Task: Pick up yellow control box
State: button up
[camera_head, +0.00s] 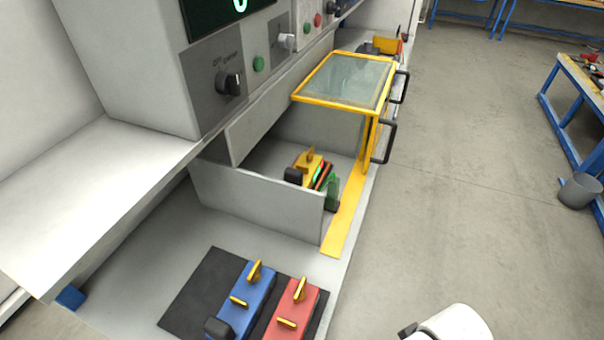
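A yellow control box (309,165) with a small yellow handle on top sits inside a grey-walled compartment of the station, in the middle of the view. A black part is at its left end, and green and red parts lie along its right side. Part of the box is hidden by these parts. Another yellow object (386,44) is farther back along the station, too small to make out well. A white rounded part of my arm shows at the bottom right edge. My gripper is not in view.
A yellow-framed glass cover (346,80) with black handles stands raised beyond the compartment. Blue (247,298) and red (292,312) boxes lie on a dark mat (206,284) in front. A control panel (228,88) overhangs at left. Open floor (460,190) is at right, with a grey bin (579,190).

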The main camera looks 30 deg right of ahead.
aim_at(305, 172)
jog(key=i+l+u, duration=0.15)
jog(key=l+u, duration=0.25)
jog(key=i+l+u, duration=0.1)
jog(key=l+u, duration=0.3)
jog(key=l, duration=0.25)
jog(key=l+u, duration=0.4)
jog(key=l, duration=0.15)
